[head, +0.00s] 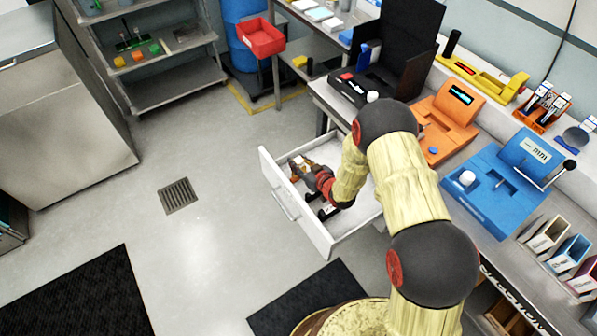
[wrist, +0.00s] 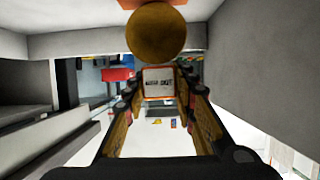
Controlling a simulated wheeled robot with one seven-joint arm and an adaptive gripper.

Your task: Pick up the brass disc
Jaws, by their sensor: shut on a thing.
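My gripper (head: 297,170) reaches into the open white drawer; my arm hides part of the inside. In the wrist view my gripper (wrist: 160,78) has its fingers closed in around a small white labelled block (wrist: 158,83) with an orange edge, its lettering too small to read fully. The brass disc (wrist: 155,33) shows round and whole just above the fingertips in that picture. It looks wider than the gap between the fingers and is not seen between the pads. I cannot tell whether it touches the fingertips or the block. The disc is not clear in the head view.
The drawer's (head: 283,203) walls stand close around my gripper. An orange device (head: 440,125) and a blue device (head: 495,190) sit on the bench at right. A red bin (head: 260,38) is at the back.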

